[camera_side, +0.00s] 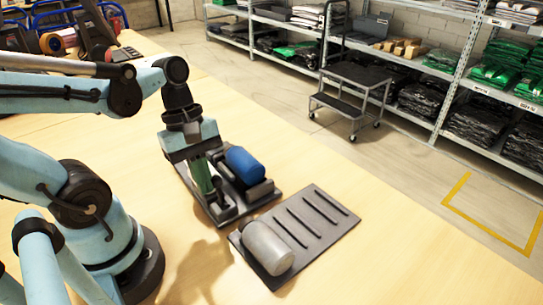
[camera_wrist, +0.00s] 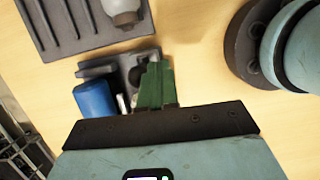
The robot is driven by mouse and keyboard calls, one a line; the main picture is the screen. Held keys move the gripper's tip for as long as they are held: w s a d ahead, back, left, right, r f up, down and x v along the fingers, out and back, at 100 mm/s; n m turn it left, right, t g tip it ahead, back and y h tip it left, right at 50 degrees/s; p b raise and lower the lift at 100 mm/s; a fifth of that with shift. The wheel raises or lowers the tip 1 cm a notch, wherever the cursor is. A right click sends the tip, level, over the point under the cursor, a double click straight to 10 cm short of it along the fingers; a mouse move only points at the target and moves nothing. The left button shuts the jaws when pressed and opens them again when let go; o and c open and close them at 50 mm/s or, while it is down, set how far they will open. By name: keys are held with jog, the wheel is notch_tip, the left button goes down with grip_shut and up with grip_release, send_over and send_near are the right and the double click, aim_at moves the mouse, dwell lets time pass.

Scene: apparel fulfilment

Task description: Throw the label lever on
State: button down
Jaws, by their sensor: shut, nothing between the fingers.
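A dark device base (camera_side: 262,187) stands on the table and carries a blue cylinder (camera_side: 244,165). In the wrist view the blue cylinder (camera_wrist: 95,99) lies left of my fingers, with grey and pale parts of the device between. My gripper (camera_side: 214,196) points down at the near left side of the device; its green fingers are shut and empty. In the wrist view my gripper (camera_wrist: 158,65) covers part of the device. I cannot clearly make out the lever or its position; it may be hidden by the fingers. I cannot tell whether the fingers touch the device.
A dark slotted plate (camera_side: 325,236) with a grey cylinder (camera_side: 267,247) on it lies in front of the device. Bare table (camera_side: 400,262) lies to the right. A scanner-like device (camera_side: 97,28) stands at the back left. Shelves and a step stool (camera_side: 352,88) are beyond the table.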

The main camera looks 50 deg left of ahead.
jog(key=shift+w, duration=0.85)
jog(key=shift+w+f, duration=0.1)
jog(key=shift+w, duration=0.3)
notch_tip(320, 180, up, 7)
jog(key=s, duration=0.2)
dwell(0.3)
jog(key=w+f+m+t+y, duration=0.1)
jog(key=w+m+t, duration=0.1)
jog(key=m, duration=0.3)
jog(key=w+f+m+t+y, duration=0.1)
jog(key=w+m+t, duration=0.2)
jog(key=m, duration=0.3)
jog(key=w+f+m+t+y, duration=0.1)
jog(key=w+m+t, duration=0.1)
jog(key=w+m, duration=0.2)
jog(key=shift+w+a+m, duration=0.2)
jog(key=shift+a+m, duration=0.05)
jog(key=shift+m, duration=0.95)
